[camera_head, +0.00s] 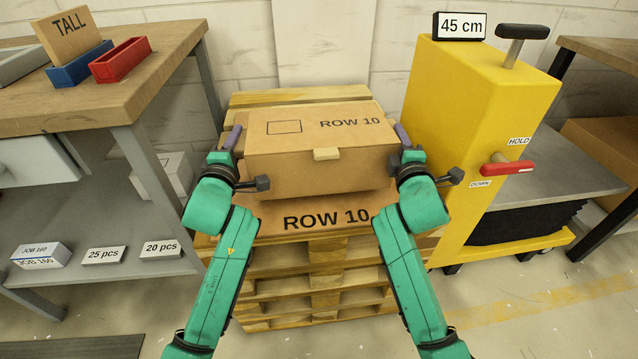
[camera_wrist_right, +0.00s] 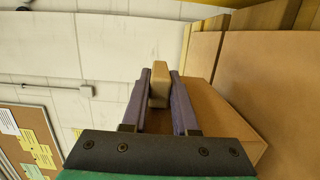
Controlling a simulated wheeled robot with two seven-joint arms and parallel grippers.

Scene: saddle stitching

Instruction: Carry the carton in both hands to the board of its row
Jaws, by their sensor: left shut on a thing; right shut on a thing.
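The brown carton (camera_head: 315,182), marked ROW 10 on its top, is level between my two grippers. My left gripper (camera_head: 233,137) is shut at its left side, where the grip itself is hard to see. My right gripper (camera_head: 402,134) is shut on a small tan handle block at the right side; in the right wrist view the block (camera_wrist_right: 159,82) is between the purple fingers. The brown board (camera_head: 272,216), also marked ROW 10, lies on the pallet stack under the carton. I cannot tell whether the carton touches it.
The wooden pallet stack (camera_head: 318,285) stands before the wall. A yellow pallet jack or lift (camera_head: 470,110) with a 45 cm sign stands close on the right. A workbench (camera_head: 100,105) with red and blue trays is on the left. The floor in front is clear.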

